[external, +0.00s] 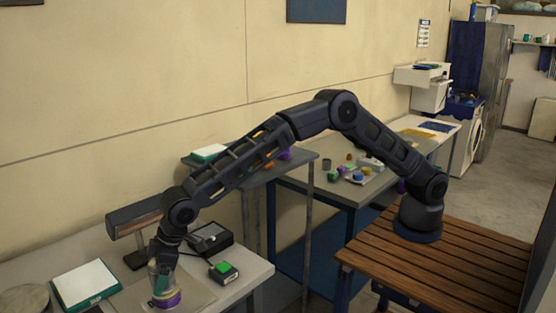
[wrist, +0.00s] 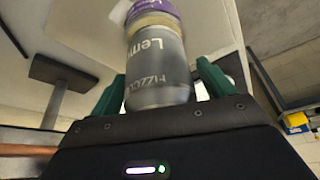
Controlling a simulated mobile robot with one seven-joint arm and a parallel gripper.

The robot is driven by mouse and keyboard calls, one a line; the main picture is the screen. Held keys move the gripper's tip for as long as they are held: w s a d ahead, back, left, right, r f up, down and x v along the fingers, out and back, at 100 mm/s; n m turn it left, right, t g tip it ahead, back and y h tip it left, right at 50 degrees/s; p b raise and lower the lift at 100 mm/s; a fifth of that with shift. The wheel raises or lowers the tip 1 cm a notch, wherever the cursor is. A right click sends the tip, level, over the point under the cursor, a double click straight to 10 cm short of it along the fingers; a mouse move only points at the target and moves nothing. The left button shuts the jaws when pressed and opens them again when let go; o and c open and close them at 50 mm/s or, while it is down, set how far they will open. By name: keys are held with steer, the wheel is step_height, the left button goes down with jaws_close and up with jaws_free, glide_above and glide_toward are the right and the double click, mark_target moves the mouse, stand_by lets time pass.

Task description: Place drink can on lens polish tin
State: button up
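The drink can, grey with "Lemon" and "Fizz" lettering, stands between the green fingers of my gripper (wrist: 160,75); its body (wrist: 158,62) fills the middle of the wrist view. Narrow gaps show between the can and the fingers, so the gripper looks open around it. The purple-banded lens polish tin (external: 166,299) is on the near-left table, directly below my gripper (external: 162,270) in the external view. The tin (wrist: 148,9) also shows past the can's far end in the wrist view. The can appears upright on the tin; their exact contact is hard to see.
A green-edged white box (external: 86,284) lies to the left. A round item (external: 24,300) is at the table's left edge.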

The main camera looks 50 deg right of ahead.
steer(key=v, duration=1.2)
steer(key=shift+r, duration=0.15)
